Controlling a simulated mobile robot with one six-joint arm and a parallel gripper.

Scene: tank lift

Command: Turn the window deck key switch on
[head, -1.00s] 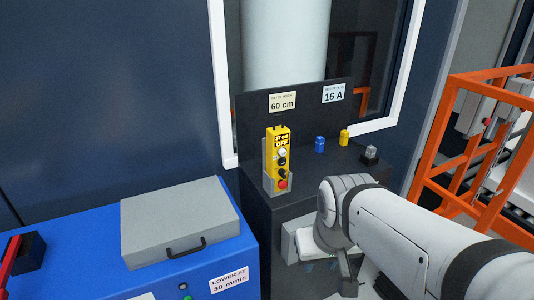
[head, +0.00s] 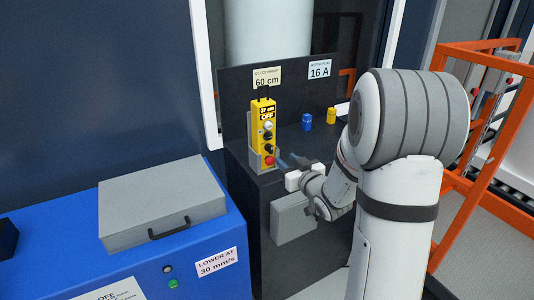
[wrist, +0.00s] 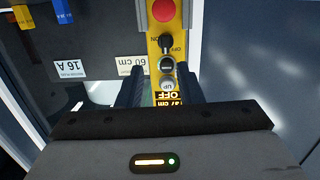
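The yellow control box (head: 257,118) stands upright in a holder on the dark deck by the window; its display reads OFF. Its key switch, a small black knob (head: 268,148), sits above the red button. In the wrist view, upside down, the key switch (wrist: 166,41) shows with ON and OFF marks beside it, between the red button and the DOWN button. My gripper (head: 287,161) is just right of the box's lower part. In the wrist view its two dark fingers (wrist: 160,76) are apart with nothing between them, pointing at the box face.
A blue cabinet (head: 215,228) with a grey case (head: 160,197) is at left. An orange railing (head: 500,155) stands at right.

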